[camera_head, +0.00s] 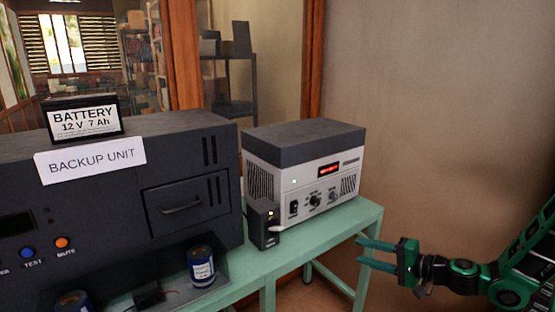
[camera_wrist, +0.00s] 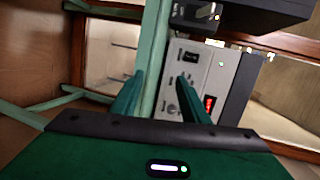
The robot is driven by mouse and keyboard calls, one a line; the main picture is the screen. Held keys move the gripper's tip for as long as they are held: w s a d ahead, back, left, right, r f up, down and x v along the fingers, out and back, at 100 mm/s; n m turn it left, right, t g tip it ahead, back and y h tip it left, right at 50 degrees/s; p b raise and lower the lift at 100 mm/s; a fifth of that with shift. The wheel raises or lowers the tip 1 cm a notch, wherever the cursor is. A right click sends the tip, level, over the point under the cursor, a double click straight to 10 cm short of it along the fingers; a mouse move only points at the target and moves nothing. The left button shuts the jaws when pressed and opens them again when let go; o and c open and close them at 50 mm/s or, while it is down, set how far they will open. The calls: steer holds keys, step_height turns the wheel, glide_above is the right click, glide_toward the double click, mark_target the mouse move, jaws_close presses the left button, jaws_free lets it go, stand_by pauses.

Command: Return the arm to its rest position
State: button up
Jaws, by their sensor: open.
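My gripper (camera_head: 364,252) is at the lower right of the head view, with two green fingers spread apart and nothing between them. It points left, toward the right end of the green table (camera_head: 345,224), and appears apart from it. My arm extends from the gripper to the right edge of the picture. In the wrist view the two fingers of my gripper (camera_wrist: 162,85) stand apart, with the tilted table edge and the grey-and-white power supply (camera_wrist: 192,62) beyond them.
The power supply (camera_head: 318,172) stands on the table, with a small black box (camera_head: 262,222) at its front left. The dark backup unit (camera_head: 100,185) carries a battery (camera_head: 85,118). Blue cylinders (camera_head: 201,266) stand at its front. Plain wall (camera_head: 445,110) fills the right.

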steer(key=s+d+f+n+g+h, duration=0.1)
steer(key=s+d+n+g+h, duration=0.15)
steer(key=s, duration=0.35)
steer(key=s+d+n+g+h, duration=0.1)
steer(key=s+n+g+h, duration=0.25)
steer(key=s, duration=0.25)
steer(key=s+d+r+m+g+h, duration=0.1)
steer(key=s+d+r, duration=0.2)
steer(key=s, duration=0.5)
steer(key=s+d+r+m+g+h, duration=0.1)
steer(key=s+d+r, duration=0.3)
steer(key=s, duration=0.5)
steer(key=s+d+r+m+g+h, duration=0.2)
steer(key=s+r, duration=0.3)
steer(key=s, duration=0.3)
steer(key=shift+s+d+r+h, duration=0.2)
steer(key=shift+d+r+h, duration=0.25)
steer(key=shift+d, duration=0.35)
